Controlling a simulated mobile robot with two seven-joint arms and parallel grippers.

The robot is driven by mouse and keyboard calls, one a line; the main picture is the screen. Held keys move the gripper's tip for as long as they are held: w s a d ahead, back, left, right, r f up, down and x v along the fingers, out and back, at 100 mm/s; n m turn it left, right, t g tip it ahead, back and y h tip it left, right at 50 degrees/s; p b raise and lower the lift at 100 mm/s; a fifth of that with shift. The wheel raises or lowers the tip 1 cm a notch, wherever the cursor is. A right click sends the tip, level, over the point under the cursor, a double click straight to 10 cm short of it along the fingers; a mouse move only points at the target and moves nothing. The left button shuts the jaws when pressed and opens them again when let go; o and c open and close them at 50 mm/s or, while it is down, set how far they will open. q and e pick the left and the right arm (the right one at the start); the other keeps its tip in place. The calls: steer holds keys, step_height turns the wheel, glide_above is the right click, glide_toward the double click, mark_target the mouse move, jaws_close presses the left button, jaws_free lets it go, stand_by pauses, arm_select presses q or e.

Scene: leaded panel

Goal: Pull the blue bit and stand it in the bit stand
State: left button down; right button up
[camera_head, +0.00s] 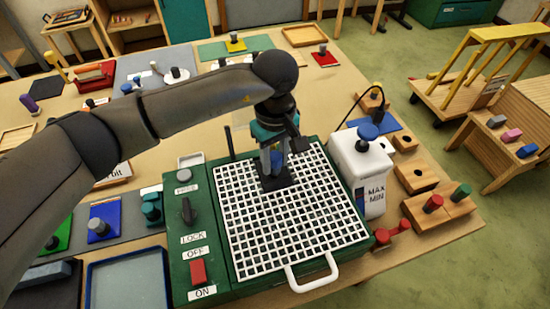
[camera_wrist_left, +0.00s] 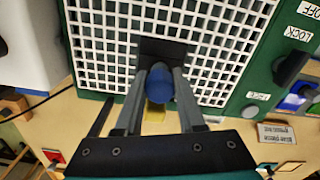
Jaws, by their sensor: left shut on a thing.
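The blue bit (camera_wrist_left: 160,84) shows its round blue top between the two fingers in the left wrist view. My left gripper (camera_wrist_left: 160,72) is shut on it, low over the black square (camera_wrist_left: 162,50) in the white grid. In the head view my left gripper (camera_head: 273,165) points down at that same black square, and its fingers mostly hide the bit. The bit's lower end is hidden. Wooden blocks stand right of the machine: one with a hole (camera_head: 416,182) and one holding a red and a green piece (camera_head: 452,208). I cannot tell which is the bit stand.
The green machine (camera_head: 228,287) has a lock lever (camera_head: 187,211), a red switch (camera_head: 198,273) and a white front handle (camera_head: 313,281). A white tank (camera_head: 347,160) with a blue knob stands between the grid and the wooden blocks. A grey tray (camera_head: 130,285) lies front left.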

arm_select(q)
steer(key=shift+r, duration=0.1)
steer(key=shift+r+p, duration=0.3)
steer(key=shift+r, duration=0.45)
steer(key=c, duration=1)
jaws_free()
jaws_close()
